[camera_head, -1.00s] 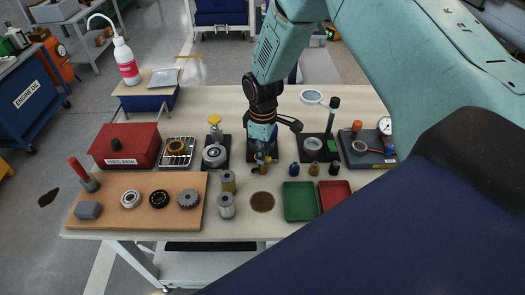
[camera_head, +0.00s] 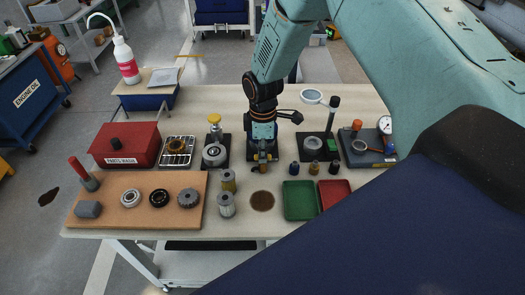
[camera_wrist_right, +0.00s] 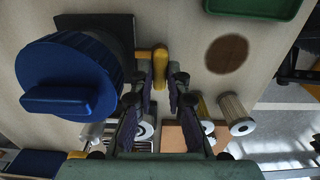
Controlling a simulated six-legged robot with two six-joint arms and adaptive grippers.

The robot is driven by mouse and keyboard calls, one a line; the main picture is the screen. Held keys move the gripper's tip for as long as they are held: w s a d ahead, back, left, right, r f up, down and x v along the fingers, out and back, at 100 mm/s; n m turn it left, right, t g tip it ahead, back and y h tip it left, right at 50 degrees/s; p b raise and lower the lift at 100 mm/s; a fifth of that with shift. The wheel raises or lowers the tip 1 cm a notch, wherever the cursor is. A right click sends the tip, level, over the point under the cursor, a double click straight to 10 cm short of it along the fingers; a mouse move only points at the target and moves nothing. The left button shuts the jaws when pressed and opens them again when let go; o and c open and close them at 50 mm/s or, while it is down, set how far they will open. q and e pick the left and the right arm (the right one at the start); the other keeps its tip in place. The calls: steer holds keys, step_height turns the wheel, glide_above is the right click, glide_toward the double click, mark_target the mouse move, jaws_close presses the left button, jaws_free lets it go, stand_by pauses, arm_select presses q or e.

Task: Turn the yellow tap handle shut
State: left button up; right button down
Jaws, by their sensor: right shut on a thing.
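The yellow tap handle (camera_wrist_right: 161,68) shows in the right wrist view, between the fingers of my right gripper (camera_wrist_right: 158,95). It is attached to a short brass-coloured stem beside a large blue round body with a raised bar (camera_wrist_right: 68,80). My right gripper is shut on the handle. In the head view my right gripper (camera_head: 262,160) points down at the middle of the bench, and my arm hides most of the tap and the blue body. My left gripper is in neither view.
A brown round patch (camera_head: 262,201) lies in front of the gripper, with filter cylinders (camera_head: 227,205) to its left and a green tray (camera_head: 299,212) to its right. Small bottles (camera_head: 314,168) stand close on the right, and a dark-based fixture (camera_head: 214,155) on the left.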

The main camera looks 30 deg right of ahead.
steer(key=c, duration=1.3)
jaws_free()
steer(key=shift+r, duration=0.15)
step_height(320, 180, up, 12)
steer(key=shift+f, duration=0.1)
